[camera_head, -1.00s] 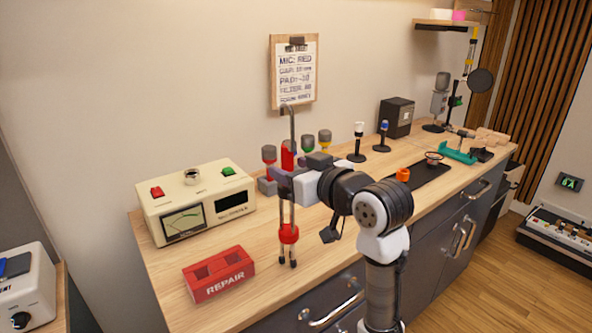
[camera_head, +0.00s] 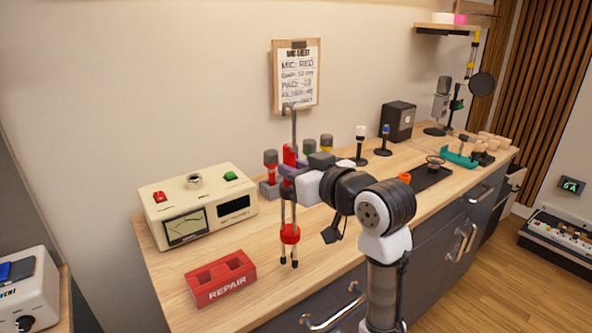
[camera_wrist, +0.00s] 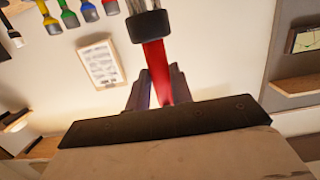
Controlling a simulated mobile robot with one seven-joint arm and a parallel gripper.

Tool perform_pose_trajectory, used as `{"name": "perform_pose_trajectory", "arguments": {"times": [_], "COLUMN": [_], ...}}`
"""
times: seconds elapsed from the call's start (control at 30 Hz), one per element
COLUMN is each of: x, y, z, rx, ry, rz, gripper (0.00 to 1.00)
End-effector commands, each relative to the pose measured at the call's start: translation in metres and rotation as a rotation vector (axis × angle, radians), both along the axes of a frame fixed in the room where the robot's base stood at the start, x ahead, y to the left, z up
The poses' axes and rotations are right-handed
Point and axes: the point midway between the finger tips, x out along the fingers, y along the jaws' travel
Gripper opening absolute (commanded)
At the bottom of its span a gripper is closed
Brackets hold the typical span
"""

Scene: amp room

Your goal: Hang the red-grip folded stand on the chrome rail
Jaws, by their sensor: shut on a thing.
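The folded stand has a red grip (camera_head: 289,155), a grey hooked top and thin dark-tipped legs with a red collar (camera_head: 290,234). In the wrist view, the red grip (camera_wrist: 157,72) shows between the two dark fingers of my gripper (camera_wrist: 158,85). The feet appear over the counter top; whether they touch it I cannot tell. I cannot make out the chrome rail in either view.
A cream meter box (camera_head: 195,208) and a red REPAIR tray (camera_head: 220,279) stand on the counter, left of the stand. Several coloured microphones (camera_head: 326,143) stand behind it. A clipboard (camera_head: 296,76) hangs on the wall. Cabinet handles (camera_head: 332,311) project along the front.

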Motion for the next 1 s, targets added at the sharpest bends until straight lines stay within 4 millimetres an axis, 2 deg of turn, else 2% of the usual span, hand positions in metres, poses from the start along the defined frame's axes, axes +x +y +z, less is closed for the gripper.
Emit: {"name": "perform_pose_trajectory", "arguments": {"times": [0.03, 0.63, 1.0], "x": [0.000, 0.000, 0.000], "y": [0.000, 0.000, 0.000], "z": [0.006, 0.034, 0.036], "rx": [0.001, 0.001, 0.001], "ry": [-0.003, -0.003, -0.003], "rz": [0.000, 0.000, 0.000], "gripper": [0.00, 0.00, 0.00]}}
